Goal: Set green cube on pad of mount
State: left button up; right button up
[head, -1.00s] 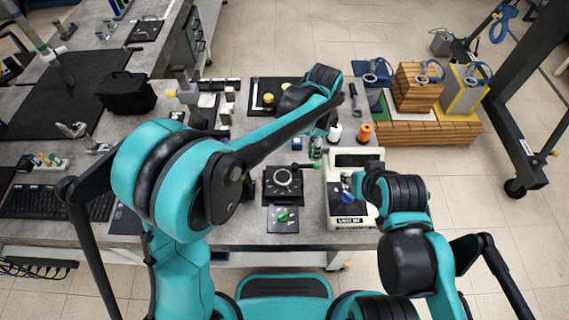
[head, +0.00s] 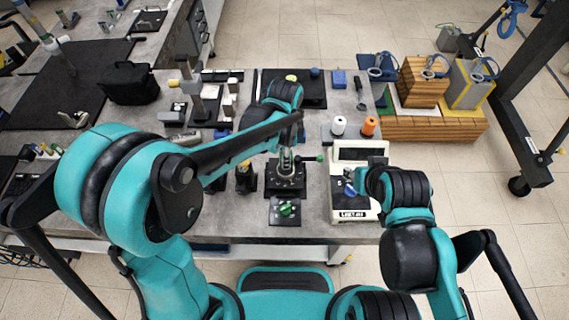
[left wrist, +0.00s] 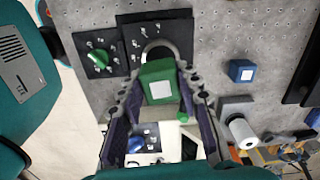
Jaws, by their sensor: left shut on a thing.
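My left gripper (left wrist: 158,92) is shut on the green cube (left wrist: 158,72), which has a pale square on its face. In the left wrist view the cube is between the fingertips and overlaps the mount (left wrist: 128,32), a black plate with a grey ring. In the head view my left gripper (head: 286,160) is over the black mount (head: 287,187) near the table's front, and the cube cannot be made out there. The pad is hidden behind gripper and cube, so I cannot tell whether the cube touches it.
A panel with a green knob (head: 287,209) lies in front of the mount. A white instrument (head: 350,212) stands right of it. White (head: 339,125) and orange (head: 369,126) spools stand behind that. A blue cube (left wrist: 242,70) shows in the left wrist view.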

pick_arm(q)
jog(key=shift+a+f+b, duration=0.1)
jog(key=shift+f+b, duration=0.65)
jog(key=shift+f, duration=1.3)
jog(key=shift+f, duration=0.1)
jog(key=o, duration=1.2)
jog(key=shift+c, duration=0.2)
notch_tip(320, 180, up, 11)
jog(key=p, duration=0.3)
jog(key=shift+r+p, duration=0.3)
jog(key=shift+r, duration=0.4)
